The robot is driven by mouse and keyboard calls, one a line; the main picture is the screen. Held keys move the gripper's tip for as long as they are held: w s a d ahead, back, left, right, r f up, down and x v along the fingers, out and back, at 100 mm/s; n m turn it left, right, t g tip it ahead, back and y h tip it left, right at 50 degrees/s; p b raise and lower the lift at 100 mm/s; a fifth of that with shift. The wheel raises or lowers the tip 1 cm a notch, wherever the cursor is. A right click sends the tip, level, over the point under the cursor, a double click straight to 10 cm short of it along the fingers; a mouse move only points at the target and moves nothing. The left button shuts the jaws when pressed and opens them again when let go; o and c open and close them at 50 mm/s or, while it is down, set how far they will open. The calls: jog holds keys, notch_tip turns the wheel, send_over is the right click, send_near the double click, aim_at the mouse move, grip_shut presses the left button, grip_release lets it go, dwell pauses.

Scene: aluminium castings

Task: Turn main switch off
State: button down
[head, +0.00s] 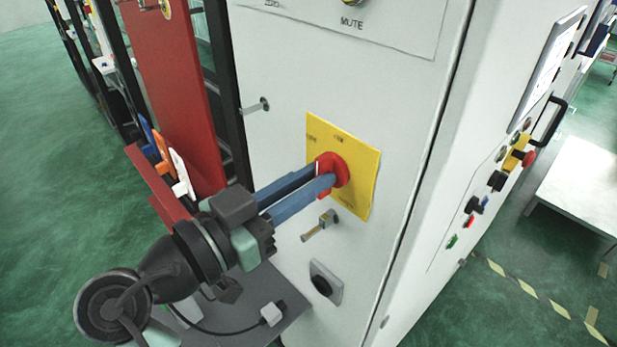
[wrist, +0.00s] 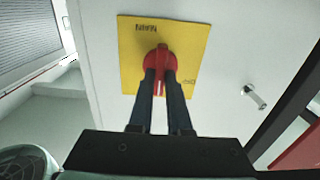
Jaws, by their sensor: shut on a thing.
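The main switch is a red rotary knob (head: 340,168) on a yellow plate (head: 362,190), fixed to the front of a light grey cabinet. My gripper (head: 325,178) reaches it from the left with two long blue fingers, shut on the red knob's handle. In the wrist view the red knob (wrist: 157,62) sits between the fingertips of my gripper (wrist: 160,78), in front of the yellow plate (wrist: 190,45). The plate's lettering appears upside down there, with "MAIN" readable. The fingers hide part of the knob.
A metal latch handle (head: 320,225) and a black socket (head: 325,282) are below the plate. A small peg (head: 254,106) sticks out at upper left. A red panel (head: 170,90) stands left. The cabinet's right side carries several buttons and a black handle (head: 549,124).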

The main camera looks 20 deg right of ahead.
jog(key=shift+n, duration=0.4)
jog(key=n, duration=0.2)
jog(key=n+p, duration=0.1)
jog(key=n, duration=0.1)
jog(key=shift+w+a+r+n, duration=0.1)
jog(key=shift+w+n, duration=0.05)
jog(key=shift+n, duration=0.25)
jog(key=shift+w+n+p, duration=0.15)
jog(key=shift+n+p, duration=1.75)
jog(key=shift+n, duration=1.3)
jog(key=c, duration=0.9)
grip_release()
jog(key=shift+f, duration=0.2)
jog(key=shift+o, duration=0.2)
jog(key=b+v, duration=0.5)
jog(key=v, duration=0.8)
